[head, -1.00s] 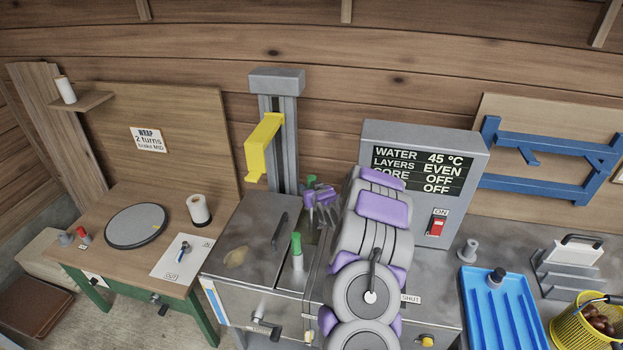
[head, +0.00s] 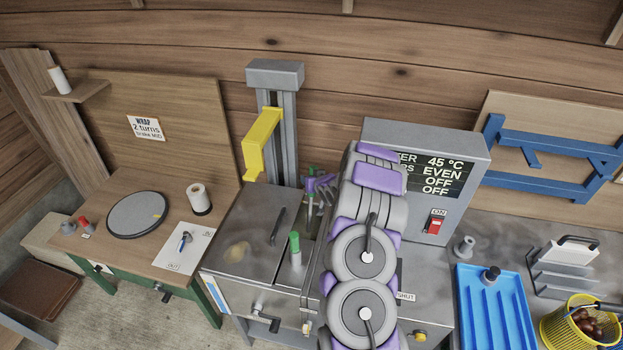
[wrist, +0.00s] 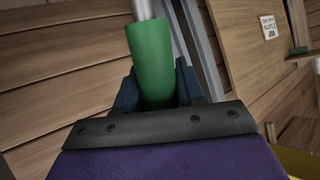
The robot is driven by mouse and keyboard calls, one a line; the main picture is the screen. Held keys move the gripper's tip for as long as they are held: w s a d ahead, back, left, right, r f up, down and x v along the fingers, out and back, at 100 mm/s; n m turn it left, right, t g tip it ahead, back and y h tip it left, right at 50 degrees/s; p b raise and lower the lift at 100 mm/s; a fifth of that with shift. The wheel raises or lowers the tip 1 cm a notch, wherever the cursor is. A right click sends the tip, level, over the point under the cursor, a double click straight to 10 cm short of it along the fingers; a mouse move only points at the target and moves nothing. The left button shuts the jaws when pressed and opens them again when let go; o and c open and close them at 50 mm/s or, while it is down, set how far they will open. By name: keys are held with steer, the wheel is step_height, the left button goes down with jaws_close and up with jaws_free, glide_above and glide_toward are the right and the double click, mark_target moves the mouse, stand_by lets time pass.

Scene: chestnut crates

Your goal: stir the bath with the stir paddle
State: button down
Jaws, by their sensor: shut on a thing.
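My gripper (head: 312,187) is shut on the green handle of the stir paddle (wrist: 150,62); in the wrist view the handle sits between the dark jaws and a pale shaft runs on from it. In the head view the held paddle's green end (head: 311,171) shows just above the jaws, with a thin shaft below. It is over the dark open part of the bath (head: 312,222), left of my arm. The paddle's lower end and the liquid are hard to make out. A second green-handled thing (head: 295,243) stands upright at the bath's front.
A steel lid (head: 250,235) covers the bath's left part. A yellow arm on a grey column (head: 263,140) stands behind. The control box (head: 455,160) reads 45 °C and EVEN. A blue tray (head: 495,310) and a yellow basket (head: 560,335) lie right. My arm hides the bath's right side.

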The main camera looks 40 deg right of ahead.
steer(key=shift+a+f, duration=0.15)
steer(key=shift+f, duration=0.05)
steer(key=c, duration=0.8)
jaws_free()
steer(key=shift+r, duration=0.1)
steer(key=shift+s+r, duration=0.3)
steer(key=shift+s, duration=0.15)
steer(key=v, duration=1.6)
steer(key=shift+p, duration=0.3)
